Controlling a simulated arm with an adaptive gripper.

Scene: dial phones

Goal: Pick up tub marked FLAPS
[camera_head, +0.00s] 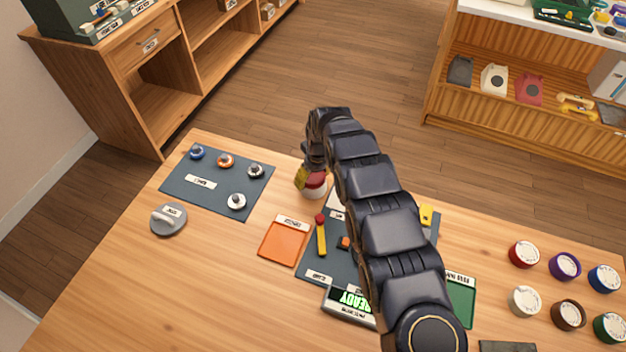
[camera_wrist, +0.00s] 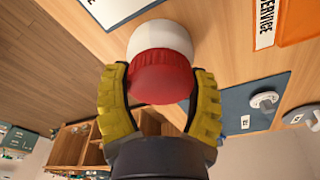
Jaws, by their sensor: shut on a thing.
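A white tub with a red lid (camera_head: 317,190) is near the far edge of the table, left of my arm. My gripper (camera_head: 303,176) is at it from the far side, with one yellow finger visible. In the wrist view, the two yellow fingers of my gripper (camera_wrist: 160,100) are shut on the tub's red lid (camera_wrist: 161,77), one on each side. The tub's white body (camera_wrist: 160,40) extends beyond the lid. No marking on the tub can be read, and I cannot tell whether it touches the table.
Several round tubs with coloured lids, including a red one (camera_head: 524,254), stand at the table's right. A blue mat (camera_head: 222,194) with small dials lies at the left. An orange tray (camera_head: 284,241) and a READY display (camera_head: 350,303) are near the middle. The left front is clear.

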